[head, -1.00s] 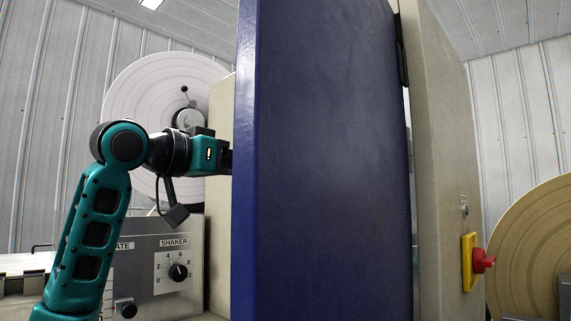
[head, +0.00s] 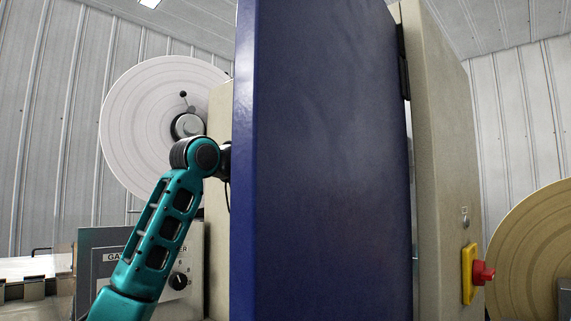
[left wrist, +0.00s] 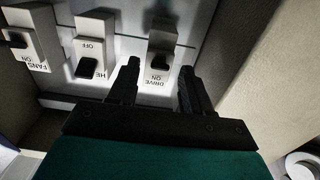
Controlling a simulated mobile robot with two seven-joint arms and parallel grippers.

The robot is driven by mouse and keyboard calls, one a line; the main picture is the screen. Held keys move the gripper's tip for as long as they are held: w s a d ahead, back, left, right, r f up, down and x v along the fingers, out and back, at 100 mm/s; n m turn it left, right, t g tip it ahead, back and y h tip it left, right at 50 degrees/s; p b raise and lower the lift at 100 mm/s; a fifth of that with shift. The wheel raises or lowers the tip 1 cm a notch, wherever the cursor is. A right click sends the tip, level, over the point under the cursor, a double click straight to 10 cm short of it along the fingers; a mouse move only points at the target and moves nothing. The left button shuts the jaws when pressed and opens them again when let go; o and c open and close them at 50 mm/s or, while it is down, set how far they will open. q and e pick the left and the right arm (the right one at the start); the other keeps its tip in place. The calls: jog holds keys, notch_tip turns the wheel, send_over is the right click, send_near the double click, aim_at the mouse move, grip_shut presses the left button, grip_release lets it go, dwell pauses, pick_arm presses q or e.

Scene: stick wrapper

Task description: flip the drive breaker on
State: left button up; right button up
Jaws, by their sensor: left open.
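The drive breaker (left wrist: 163,40) is a pale block with a dark lever (left wrist: 160,62) in the left wrist view, its lettering upside down. The word ON shows beside the lever; no OFF can be read there, and I cannot surely tell the lever's setting. My left gripper (left wrist: 159,68) is open, with one finger on each side of the lever in the picture. Contact cannot be told. In the head view the blue cabinet door (head: 325,160) hides this gripper and the breakers; only my left arm shows. My right gripper is in neither view.
The heat breaker (left wrist: 96,28) and the fans breaker (left wrist: 35,35) stand left of the drive breaker. A beige cabinet wall (left wrist: 255,75) rises close on the right. In the head view, a red knob (head: 483,272) sits on the cabinet side.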

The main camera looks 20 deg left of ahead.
pick_arm(q)
jog(key=shift+w+d, duration=0.1)
jog(key=shift+w, duration=0.1)
grip_shut()
dwell(0.4)
